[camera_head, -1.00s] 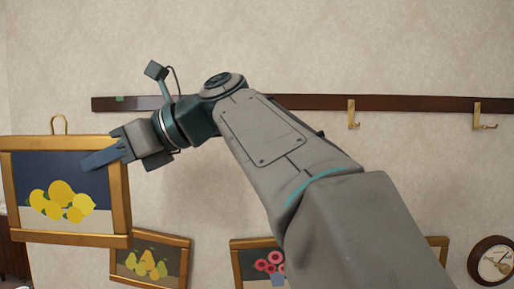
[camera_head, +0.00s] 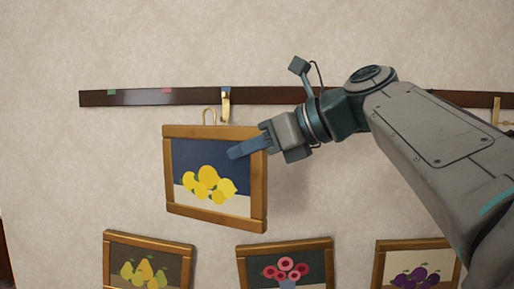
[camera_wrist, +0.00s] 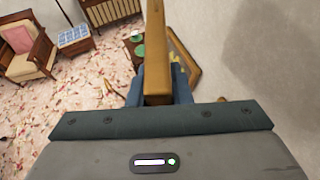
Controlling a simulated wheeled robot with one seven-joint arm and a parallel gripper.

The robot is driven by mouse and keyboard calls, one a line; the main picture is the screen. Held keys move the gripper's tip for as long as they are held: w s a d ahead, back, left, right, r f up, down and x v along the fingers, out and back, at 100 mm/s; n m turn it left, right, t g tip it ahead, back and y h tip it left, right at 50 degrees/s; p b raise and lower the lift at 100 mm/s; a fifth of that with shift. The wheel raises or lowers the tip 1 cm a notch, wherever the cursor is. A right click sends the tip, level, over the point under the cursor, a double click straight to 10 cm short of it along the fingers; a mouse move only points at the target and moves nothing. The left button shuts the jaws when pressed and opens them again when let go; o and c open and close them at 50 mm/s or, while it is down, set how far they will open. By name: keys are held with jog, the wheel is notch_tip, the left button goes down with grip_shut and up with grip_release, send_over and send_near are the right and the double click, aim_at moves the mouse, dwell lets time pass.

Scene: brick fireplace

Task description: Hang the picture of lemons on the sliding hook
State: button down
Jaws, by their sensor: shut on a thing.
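The picture of lemons (camera_head: 213,205) is upright, slightly tilted, in a brown wooden frame with a gold wire loop (camera_head: 209,116) on top. My gripper (camera_head: 240,152) is shut on the right side of the frame. In the wrist view the frame's wooden edge (camera_wrist: 157,60) stands between my blue fingers. A brass hook (camera_head: 226,106) hangs on the dark rail (camera_head: 140,97) under a blue mark. In the head view the loop is just left of this hook's lower end; I cannot tell whether they touch. Another hook (camera_head: 497,109) is at the far right.
Framed pictures of pears (camera_head: 148,234), flowers (camera_head: 285,245) and plums (camera_head: 412,244) hang below on the wall. The rail also bears green and pink marks at its left. My arm hides part of the rail. The wrist view shows an armchair (camera_wrist: 20,42) and a small table (camera_wrist: 75,38).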

jog(key=shift+d+r+p, duration=0.1)
jog(key=shift+d+p, duration=0.05)
jog(key=shift+p, duration=0.25)
jog(key=w+f+p, duration=0.1)
jog(key=w+f, duration=0.1)
jog(key=w, duration=1)
jog(key=shift+w+d, duration=0.2)
jog(key=shift+w, duration=0.2)
dwell(0.8)
dwell(0.7)
